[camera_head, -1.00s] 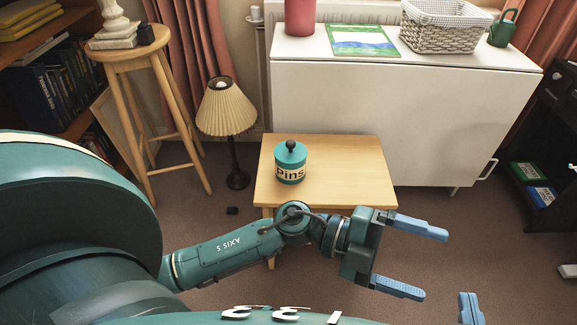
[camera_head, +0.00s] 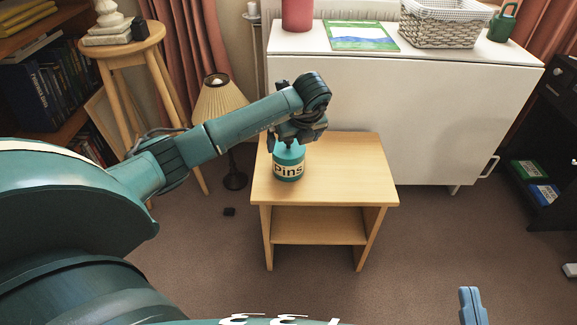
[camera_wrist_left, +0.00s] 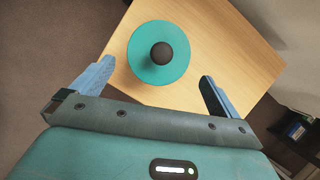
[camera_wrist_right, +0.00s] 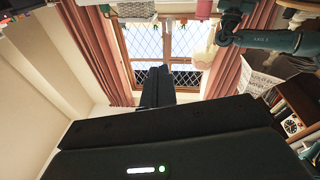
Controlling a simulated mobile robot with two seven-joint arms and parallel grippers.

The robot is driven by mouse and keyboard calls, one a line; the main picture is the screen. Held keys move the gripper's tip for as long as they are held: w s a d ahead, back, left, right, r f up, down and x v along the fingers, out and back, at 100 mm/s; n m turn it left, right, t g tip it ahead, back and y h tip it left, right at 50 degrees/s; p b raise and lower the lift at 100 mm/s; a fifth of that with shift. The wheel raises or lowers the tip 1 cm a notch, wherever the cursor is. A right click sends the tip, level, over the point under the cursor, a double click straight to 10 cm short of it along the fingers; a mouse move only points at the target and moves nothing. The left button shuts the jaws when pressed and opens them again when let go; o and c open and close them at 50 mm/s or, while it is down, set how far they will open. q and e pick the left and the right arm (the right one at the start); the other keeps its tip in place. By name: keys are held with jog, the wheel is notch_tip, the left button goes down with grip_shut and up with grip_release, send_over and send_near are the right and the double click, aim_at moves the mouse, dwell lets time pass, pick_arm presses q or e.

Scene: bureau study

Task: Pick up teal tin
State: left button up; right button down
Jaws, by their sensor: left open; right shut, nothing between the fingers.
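The teal tin (camera_head: 288,166), labelled "Pins", stands upright on the small wooden side table. In the left wrist view I see its round teal lid (camera_wrist_left: 140,68) with a dark knob from above. My left gripper (camera_wrist_left: 158,85) is open, above the table, with its blue fingers to either side of the tin's lid in that view. In the head view my left wrist hides the top of the tin, and I cannot tell whether the fingers touch it. My right gripper (camera_wrist_right: 157,87) is shut and empty, away from the tin; only a blue fingertip (camera_head: 472,306) shows in the head view.
The side table (camera_head: 345,170) has bare top to the right of the tin. A pleated lamp (camera_head: 222,105) stands close to its left. A white cabinet (camera_head: 400,110) stands behind, carrying a basket (camera_head: 440,28). A wooden stool (camera_head: 125,50) is at the left.

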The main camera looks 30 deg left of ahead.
aim_at(290, 149)
pick_arm(q)
jog(key=x, duration=0.2)
jog(key=shift+f+b, duration=0.3)
jog(key=b+x, duration=0.2)
jog(key=x, duration=0.1)
jog(key=shift+a+f, duration=0.3)
jog(key=shift+w+a+f, duration=0.15)
jog(key=shift+f, duration=0.2)
jog(key=shift+w+a+f, duration=0.1)
jog(key=shift+f, duration=0.05)
jog(key=c, duration=0.9)
pick_arm(e)
jog(key=shift+w+a+r+m+y, duration=0.2)
jog(key=shift+a+r+m+y, duration=0.1)
jog(key=shift+m, duration=0.1)
